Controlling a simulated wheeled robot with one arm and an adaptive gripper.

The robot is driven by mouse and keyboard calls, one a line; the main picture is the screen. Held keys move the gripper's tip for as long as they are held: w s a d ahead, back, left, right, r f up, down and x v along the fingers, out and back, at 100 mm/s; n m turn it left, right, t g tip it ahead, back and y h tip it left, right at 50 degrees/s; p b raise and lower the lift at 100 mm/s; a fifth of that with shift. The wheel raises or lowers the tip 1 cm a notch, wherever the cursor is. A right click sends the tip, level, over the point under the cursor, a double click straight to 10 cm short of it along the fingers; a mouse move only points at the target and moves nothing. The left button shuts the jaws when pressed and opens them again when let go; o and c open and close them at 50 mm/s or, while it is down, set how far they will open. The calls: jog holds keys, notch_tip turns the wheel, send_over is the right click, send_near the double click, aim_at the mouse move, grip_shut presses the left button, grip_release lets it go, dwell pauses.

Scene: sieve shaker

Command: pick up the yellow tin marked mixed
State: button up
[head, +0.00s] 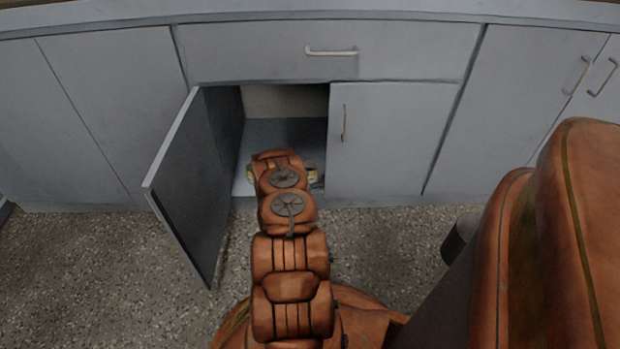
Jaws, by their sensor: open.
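My arm reaches into the open lower cabinet, and its wrist hides most of what is in front of it. A small yellowish thing (250,174) shows just left of the wrist, on the cabinet floor. It may be a tin, but no marking can be read. Another small yellow-brown thing (311,171) shows just right of the wrist, also partly hidden. My gripper (317,186) is almost wholly hidden behind the wrist; only a small grey part seems to show at the right. I see nothing held. Whether the gripper touches either thing cannot be told.
The cabinet's left door (190,185) stands open toward me, close to the left of my arm. The right door (390,138) is shut and borders the opening. A shut drawer (330,52) lies above. The cabinet floor (290,135) looks bare behind my wrist.

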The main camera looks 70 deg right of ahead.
jog(key=shift+d, duration=0.4)
jog(key=c, duration=1.3)
